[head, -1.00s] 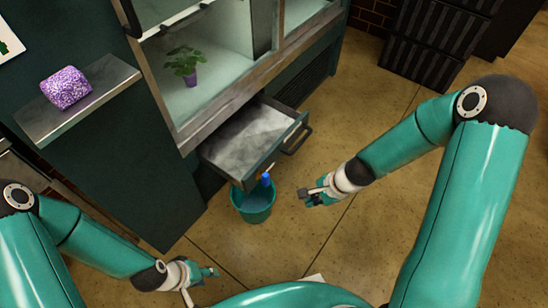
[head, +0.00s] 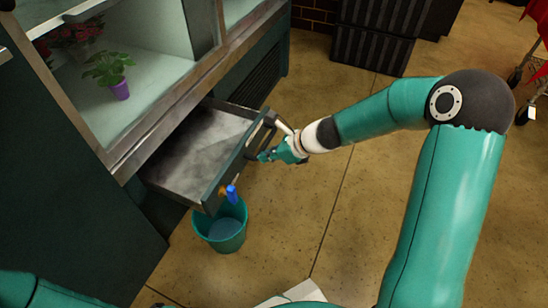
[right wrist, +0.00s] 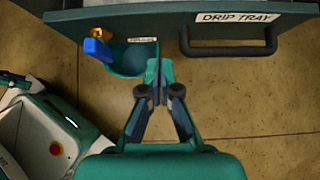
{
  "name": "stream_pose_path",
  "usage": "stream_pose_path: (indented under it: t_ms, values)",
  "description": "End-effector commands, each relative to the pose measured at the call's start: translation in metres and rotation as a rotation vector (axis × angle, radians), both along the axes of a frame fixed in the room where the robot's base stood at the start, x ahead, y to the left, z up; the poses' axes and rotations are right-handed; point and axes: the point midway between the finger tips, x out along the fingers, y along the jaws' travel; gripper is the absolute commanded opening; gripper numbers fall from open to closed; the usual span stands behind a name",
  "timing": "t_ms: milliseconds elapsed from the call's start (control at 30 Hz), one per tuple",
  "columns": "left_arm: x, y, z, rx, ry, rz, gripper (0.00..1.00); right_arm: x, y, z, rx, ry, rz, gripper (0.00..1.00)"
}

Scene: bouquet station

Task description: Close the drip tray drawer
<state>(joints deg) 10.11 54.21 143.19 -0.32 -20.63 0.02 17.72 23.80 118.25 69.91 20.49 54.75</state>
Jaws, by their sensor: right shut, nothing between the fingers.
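The drip tray drawer (head: 203,148) stands pulled out from the dark green cabinet in the head view. Its front panel (right wrist: 150,22) crosses the top of the right wrist view, with a "DRIP TRAY" label and a black bar handle (right wrist: 228,50). My right gripper (head: 265,156) is shut and empty near the drawer front, close to the handle. In the right wrist view its fingertips (right wrist: 158,65) point at the lower edge of the panel, left of the handle. I cannot tell whether they touch it. My left gripper is out of view.
A teal bucket (head: 222,232) stands on the floor under the drawer's near corner, below a blue-handled brass tap (head: 231,194). A potted plant (head: 112,75) sits in the case above the drawer. Black crates (head: 372,45) stand behind; open floor lies right.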

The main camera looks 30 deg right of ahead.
Motion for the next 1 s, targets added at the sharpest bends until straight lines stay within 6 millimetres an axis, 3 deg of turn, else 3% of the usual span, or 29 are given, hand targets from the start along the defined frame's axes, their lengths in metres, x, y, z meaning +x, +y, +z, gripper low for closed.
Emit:
stream_pose_path:
  t_ms: [33,200,500,1000]
  values:
    - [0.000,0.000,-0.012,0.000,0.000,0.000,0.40,0.007,0.007,-0.015,0.000,0.000,0.004,0.00]
    - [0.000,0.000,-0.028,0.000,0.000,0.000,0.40,0.025,0.021,-0.038,-0.001,0.000,0.005,0.00]
    - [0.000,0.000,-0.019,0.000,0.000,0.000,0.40,0.053,0.043,-0.031,-0.001,0.000,0.004,0.00]
    - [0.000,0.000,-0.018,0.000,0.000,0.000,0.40,0.057,0.045,-0.031,-0.002,0.000,0.000,0.00]
